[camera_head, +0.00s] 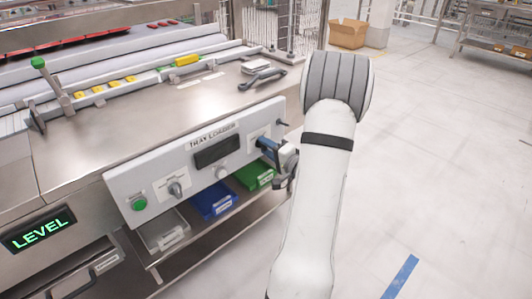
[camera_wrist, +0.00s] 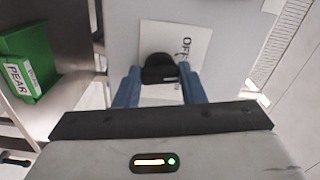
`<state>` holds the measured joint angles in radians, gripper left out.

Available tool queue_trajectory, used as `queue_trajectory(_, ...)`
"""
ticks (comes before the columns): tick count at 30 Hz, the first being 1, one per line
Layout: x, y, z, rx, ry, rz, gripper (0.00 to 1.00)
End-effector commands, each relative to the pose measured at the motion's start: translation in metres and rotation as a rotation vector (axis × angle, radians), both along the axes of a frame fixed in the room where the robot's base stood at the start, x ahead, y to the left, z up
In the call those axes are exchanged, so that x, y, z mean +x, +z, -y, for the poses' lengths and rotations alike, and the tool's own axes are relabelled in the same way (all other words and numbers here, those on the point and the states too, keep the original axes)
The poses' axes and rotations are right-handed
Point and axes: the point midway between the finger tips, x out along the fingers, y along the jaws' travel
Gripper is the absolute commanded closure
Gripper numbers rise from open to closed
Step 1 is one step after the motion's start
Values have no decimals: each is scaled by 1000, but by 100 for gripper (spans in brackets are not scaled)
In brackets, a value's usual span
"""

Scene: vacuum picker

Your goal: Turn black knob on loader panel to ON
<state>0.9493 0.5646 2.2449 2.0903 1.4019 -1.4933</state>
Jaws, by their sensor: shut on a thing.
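The grey loader panel (camera_head: 160,171) stands along the front of the steel bench and bears the label "TRAY LOADER". In the wrist view, the black knob (camera_wrist: 158,70) sits on a white plate (camera_wrist: 195,40) of the panel, with the word "OFF" printed beside it. My gripper (camera_wrist: 158,80) has its two blue fingers on either side of the knob, shut on it. In the head view my gripper (camera_head: 280,154) is at the right part of the panel, and it hides the black knob there.
Other controls on the panel are a green button (camera_head: 139,204) and a grey knob (camera_head: 175,188). Blue (camera_head: 213,200) and green (camera_head: 254,174) bins sit on a shelf under the panel. The green bin also shows in the wrist view (camera_wrist: 28,60).

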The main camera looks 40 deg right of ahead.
Motion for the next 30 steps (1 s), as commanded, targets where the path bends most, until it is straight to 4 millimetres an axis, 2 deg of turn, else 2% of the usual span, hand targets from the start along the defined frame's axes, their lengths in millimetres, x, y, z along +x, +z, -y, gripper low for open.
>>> queue_trajectory(18, -1, -1, 0, 585, -1, -48, 86)
queue_trajectory(30, -1, 0, 0, 883, -2, -71, 86)
